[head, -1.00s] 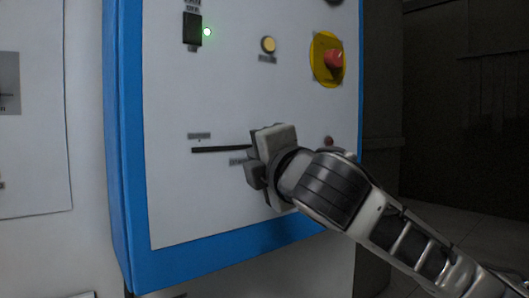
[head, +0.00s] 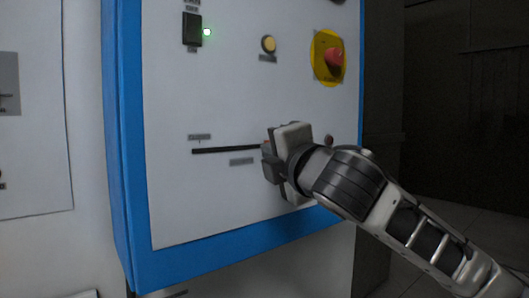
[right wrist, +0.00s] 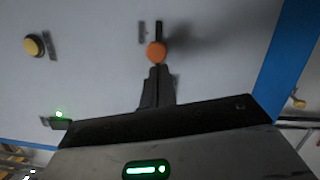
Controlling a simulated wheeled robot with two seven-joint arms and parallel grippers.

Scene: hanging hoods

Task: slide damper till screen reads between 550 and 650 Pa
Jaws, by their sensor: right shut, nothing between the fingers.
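The damper's orange knob (right wrist: 156,52) shows in the right wrist view, on a dark slot that continues a short way above it. In the head view the horizontal slot (head: 225,149) runs left from my right gripper (head: 268,158). That gripper hides the slot's right part and most of the knob. My right gripper's fingers (right wrist: 157,72) are shut and empty. Their tips are right at the knob's lower side in the wrist view, its left side on the panel. I cannot tell whether they touch. No pressure screen is in view. My left gripper is not in view.
The white panel (head: 225,95) has a blue frame (head: 122,150). Above the slot are a black switch (head: 192,30), a lit green lamp (head: 207,32), a yellow button (head: 268,44) and a red emergency button (head: 335,57).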

